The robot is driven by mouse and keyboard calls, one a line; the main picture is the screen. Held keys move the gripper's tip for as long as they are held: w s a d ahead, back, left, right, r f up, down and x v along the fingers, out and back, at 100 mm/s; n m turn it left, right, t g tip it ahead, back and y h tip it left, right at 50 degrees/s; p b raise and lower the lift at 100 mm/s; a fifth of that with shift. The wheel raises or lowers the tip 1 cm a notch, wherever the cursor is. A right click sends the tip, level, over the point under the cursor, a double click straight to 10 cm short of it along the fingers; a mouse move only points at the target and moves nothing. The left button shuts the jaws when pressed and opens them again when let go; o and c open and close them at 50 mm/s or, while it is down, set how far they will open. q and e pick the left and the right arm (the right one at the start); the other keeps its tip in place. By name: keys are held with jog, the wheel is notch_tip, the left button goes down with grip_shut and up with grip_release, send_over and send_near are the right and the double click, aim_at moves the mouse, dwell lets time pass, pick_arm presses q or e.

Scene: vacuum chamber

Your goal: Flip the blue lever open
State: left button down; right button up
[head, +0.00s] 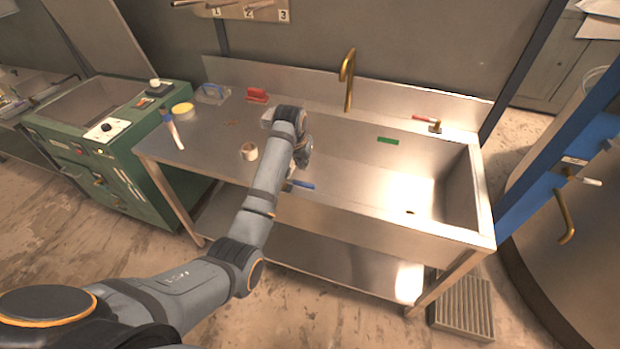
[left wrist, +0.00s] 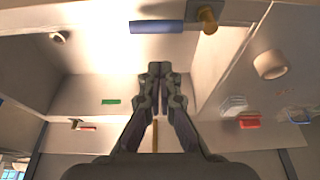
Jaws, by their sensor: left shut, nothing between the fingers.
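The blue lever (head: 301,184) sits at the front edge of the metal sink bench, just in front of the basin's left end. In the left wrist view the blue lever (left wrist: 157,27) lies crosswise near the top, with a brass valve body (left wrist: 208,18) at its right end. My left gripper (left wrist: 159,70) is shut and empty. In that view its fingertips point at the lever, with a visible gap in the picture. In the head view my left gripper (head: 303,156) is partly hidden by its own wrist, above the bench. My right gripper is not in view.
A tape roll (head: 249,152) stands on the bench left of my arm. A brass faucet (head: 348,78) and a red-handled valve (head: 428,120) are at the back. A green machine (head: 110,135) stands left.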

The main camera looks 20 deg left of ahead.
pick_arm(q)
jog(key=w+r, duration=0.1)
jog(key=w+d+r, duration=0.1)
jog(key=r, duration=0.1)
jog(key=shift+r, duration=0.1)
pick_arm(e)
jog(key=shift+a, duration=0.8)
pick_arm(q)
jog(key=shift+a, duration=0.1)
notch_tip(320, 180, down, 10)
jog(key=p, duration=0.4)
jog(key=shift+r+p, duration=0.1)
jog(key=shift+p, duration=0.3)
jog(key=shift+s, duration=0.3)
jog(key=shift+f, duration=0.2)
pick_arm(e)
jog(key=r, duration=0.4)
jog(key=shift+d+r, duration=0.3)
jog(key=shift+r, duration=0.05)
